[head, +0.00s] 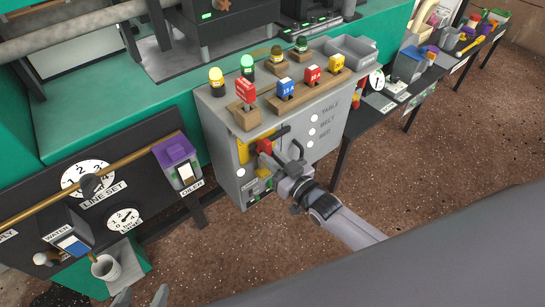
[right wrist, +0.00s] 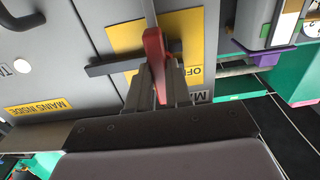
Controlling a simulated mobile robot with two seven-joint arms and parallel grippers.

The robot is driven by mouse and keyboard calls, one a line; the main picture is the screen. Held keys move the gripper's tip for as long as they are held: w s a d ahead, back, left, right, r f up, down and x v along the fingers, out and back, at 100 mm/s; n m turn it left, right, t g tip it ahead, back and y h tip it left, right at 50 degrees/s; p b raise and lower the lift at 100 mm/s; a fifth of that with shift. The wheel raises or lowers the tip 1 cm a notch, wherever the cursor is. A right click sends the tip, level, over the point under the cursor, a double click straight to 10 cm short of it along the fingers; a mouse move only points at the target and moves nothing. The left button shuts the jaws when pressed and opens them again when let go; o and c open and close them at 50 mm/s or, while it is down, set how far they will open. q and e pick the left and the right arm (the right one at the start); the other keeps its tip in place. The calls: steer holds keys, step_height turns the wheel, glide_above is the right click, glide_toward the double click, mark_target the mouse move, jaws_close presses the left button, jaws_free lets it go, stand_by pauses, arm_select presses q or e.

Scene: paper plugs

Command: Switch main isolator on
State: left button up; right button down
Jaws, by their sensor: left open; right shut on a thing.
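The main isolator is a red handle (head: 263,146) on a yellow plate (head: 243,152) on the front of a grey cabinet (head: 222,124). In the right wrist view the red handle (right wrist: 154,48) stands in front of the yellow plate (right wrist: 125,37), beside partly hidden "OF…" lettering. My right gripper (head: 272,160) is at the handle. In its wrist view its fingers (right wrist: 160,85) are shut on the handle's end, one on each side. My left gripper (head: 141,298) is open and empty at the bottom edge of the head view, away from the cabinet.
Red, blue and yellow tagged blocks (head: 286,87) and green and yellow lamps (head: 247,66) stand on the cabinet top. A dark bar (right wrist: 104,67) crosses near the handle. A black panel with dials (head: 124,219) is at left, with a white cup (head: 105,267) below. Brown floor lies right.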

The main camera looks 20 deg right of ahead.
steer(key=c, duration=1)
jaws_free()
steer(key=shift+c, duration=0.2)
steer(key=shift+s, duration=0.1)
steer(key=p+v, duration=0.1)
steer(key=v, duration=0.6)
